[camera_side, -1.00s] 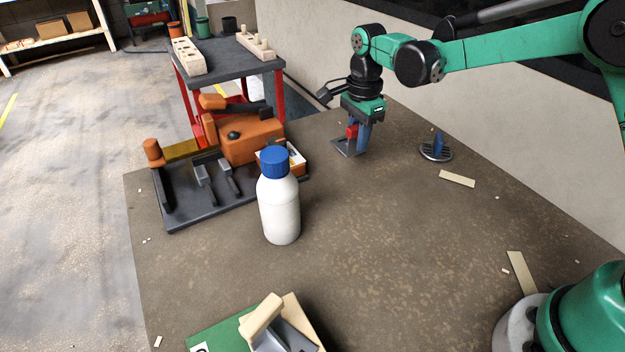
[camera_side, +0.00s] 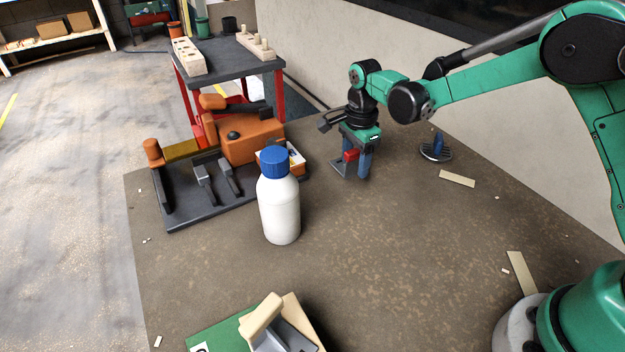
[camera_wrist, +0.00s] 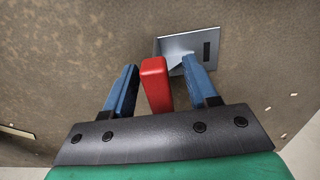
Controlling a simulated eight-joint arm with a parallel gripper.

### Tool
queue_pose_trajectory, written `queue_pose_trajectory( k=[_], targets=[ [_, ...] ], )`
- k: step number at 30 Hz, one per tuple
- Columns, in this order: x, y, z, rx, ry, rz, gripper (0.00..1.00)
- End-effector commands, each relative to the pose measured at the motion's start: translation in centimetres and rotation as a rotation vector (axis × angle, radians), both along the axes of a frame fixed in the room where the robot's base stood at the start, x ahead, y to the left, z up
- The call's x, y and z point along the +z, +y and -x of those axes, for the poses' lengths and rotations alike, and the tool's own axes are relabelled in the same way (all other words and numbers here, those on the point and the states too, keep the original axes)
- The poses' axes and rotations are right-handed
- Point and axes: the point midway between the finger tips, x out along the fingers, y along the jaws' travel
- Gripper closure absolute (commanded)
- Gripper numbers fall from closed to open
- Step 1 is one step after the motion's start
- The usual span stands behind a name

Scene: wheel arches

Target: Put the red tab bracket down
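The red tab bracket is a grey metal plate (camera_wrist: 203,42) with a red upright tab (camera_wrist: 155,84). Its tab also shows in the side view (camera_side: 351,155), near the far side of the table. The plate appears to lie on the tabletop. My gripper (camera_wrist: 163,80) has its two blue fingers on either side of the red tab. Narrow gaps show between the tab and both fingers, so the gripper looks open around it. In the side view my gripper (camera_side: 361,168) points down, and a finger hides part of the bracket.
A white bottle with a blue cap (camera_side: 280,205) stands left of the bracket. An orange and grey fixture (camera_side: 240,140) is behind it. A round grey piece with a blue post (camera_side: 436,150) stands to the right. The table's middle is mostly clear.

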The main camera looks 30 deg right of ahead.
Motion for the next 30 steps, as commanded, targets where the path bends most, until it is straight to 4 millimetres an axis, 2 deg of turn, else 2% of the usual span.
queue_pose_trajectory(
  k=[7,10,22,30],
  targets=[
    [0.2,0.0,0.0,0.000,0.000,0.000,0.48],
    [1.0,0.0,0.0,0.000,0.000,0.000,0.48],
    [9.4,0.0,0.0,0.000,0.000,0.000,0.48],
    [12.2,0.0,0.1,0.007,-0.003,0.000,0.48]
  ],
)
